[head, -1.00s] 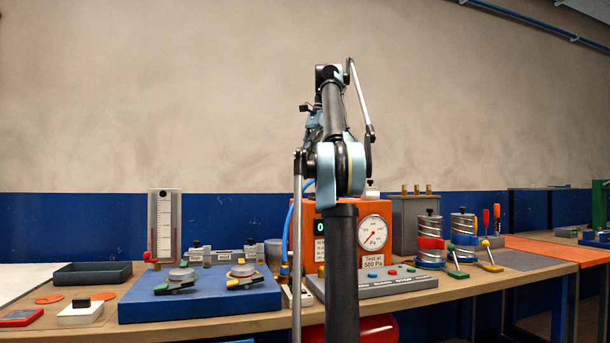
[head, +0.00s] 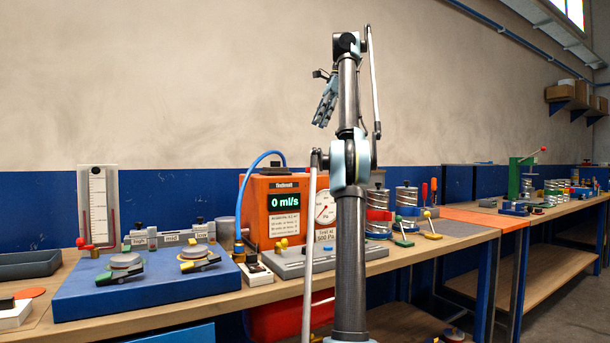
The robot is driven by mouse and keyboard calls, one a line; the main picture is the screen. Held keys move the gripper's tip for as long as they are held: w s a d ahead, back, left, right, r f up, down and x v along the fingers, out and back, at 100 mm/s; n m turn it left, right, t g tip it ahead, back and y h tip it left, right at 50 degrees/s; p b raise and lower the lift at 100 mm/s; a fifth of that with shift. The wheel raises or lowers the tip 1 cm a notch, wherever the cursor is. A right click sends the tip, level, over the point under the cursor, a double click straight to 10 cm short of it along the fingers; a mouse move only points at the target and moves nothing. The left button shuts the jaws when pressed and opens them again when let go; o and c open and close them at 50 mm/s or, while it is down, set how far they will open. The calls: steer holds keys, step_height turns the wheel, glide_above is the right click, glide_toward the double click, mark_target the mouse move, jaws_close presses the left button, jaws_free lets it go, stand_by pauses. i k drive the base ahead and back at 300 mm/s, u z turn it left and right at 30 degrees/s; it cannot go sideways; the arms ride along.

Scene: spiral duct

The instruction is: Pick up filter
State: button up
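I cannot single out a filter for certain in the head view. Orange discs lie at the left end of the bench; one orange disc (head: 29,293) shows beside a white block. My arm stands upright in the middle of the view. My gripper (head: 322,118) hangs high at the left of the arm's upper link, in front of the wall and well above the bench. Its fingers are small and seen from the side, so their opening is unclear. No held object is visible. My arm hides part of the bench behind it.
A blue board (head: 150,285) carries two grey clamped fixtures. An orange meter box (head: 262,235) with a gauge stands behind a grey button panel (head: 300,262). Metal cylinders (head: 378,210) stand right of my arm. A second bench (head: 560,213) with a green press is farther right.

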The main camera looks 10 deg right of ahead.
mark_target(276, 165)
steer(key=z, duration=2.05)
steer(key=i, duration=0.85)
steer(key=u, duration=2.7)
steer(key=i, duration=0.5)
